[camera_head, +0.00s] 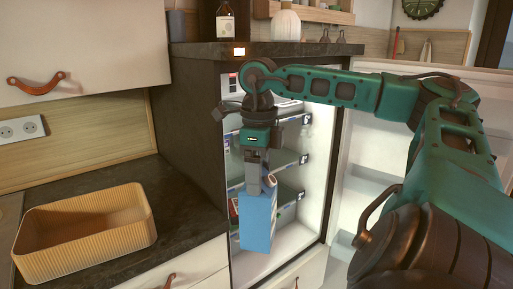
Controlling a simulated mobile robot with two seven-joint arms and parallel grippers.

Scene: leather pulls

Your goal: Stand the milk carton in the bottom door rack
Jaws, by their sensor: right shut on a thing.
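A blue milk carton (257,222) hangs upright in my right gripper (262,182) in front of the open fridge. The gripper points down and is shut on the carton's top. The fridge door (385,140) stands open at the right. Its racks show as pale ledges, one in the middle (372,178) and a low one (343,245) near the bottom, partly hidden by my right arm. The carton is to the left of the low rack and apart from it. My left gripper is not in view.
Fridge shelves (287,160) with some items inside lie behind the carton. A ribbed yellow box (85,255) stands on the dark counter (185,200) at left. A bottle (225,20) and a pale ribbed vase (285,25) stand on top of the fridge housing.

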